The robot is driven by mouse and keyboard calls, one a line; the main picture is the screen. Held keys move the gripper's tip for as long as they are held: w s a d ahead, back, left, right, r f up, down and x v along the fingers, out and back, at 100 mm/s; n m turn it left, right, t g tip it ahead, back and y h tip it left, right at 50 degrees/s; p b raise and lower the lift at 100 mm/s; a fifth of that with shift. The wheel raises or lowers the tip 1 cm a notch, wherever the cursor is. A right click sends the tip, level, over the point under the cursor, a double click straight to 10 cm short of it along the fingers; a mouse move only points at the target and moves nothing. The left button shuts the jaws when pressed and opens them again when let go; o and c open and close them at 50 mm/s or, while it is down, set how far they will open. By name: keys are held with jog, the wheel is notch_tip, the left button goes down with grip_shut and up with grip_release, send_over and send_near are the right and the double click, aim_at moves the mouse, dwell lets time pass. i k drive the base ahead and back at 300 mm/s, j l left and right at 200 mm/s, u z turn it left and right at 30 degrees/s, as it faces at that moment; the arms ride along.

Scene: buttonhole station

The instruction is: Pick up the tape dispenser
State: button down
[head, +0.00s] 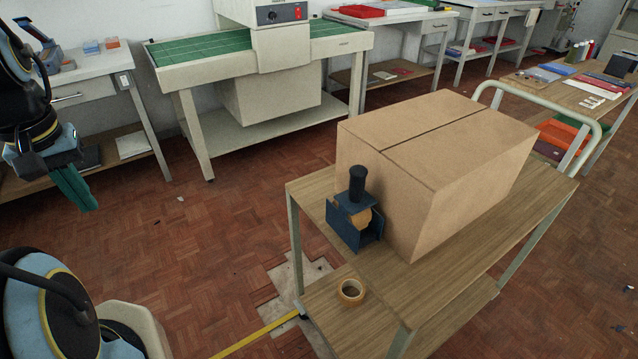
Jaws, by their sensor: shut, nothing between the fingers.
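The tape dispenser (342,224) is dark blue with a black upright handle and a tan roll of tape inside. It stands on the wooden top of a cart (455,262), near the left corner, close against a large cardboard box. Whether it touches the box I cannot tell. My gripper (86,204) hangs at the far left of the head view, with green fingers pointing down. It is shut and empty, well apart from the dispenser and over the floor in the picture.
The closed cardboard box (467,206) fills much of the cart top. A loose tape roll (350,292) lies on the lower shelf. A green-topped table (205,47) and a white bench (88,66) stand behind. Open parquet floor (225,220) lies between my gripper and the cart.

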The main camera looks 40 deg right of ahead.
aim_at(352, 211)
jog(key=z, duration=1.9)
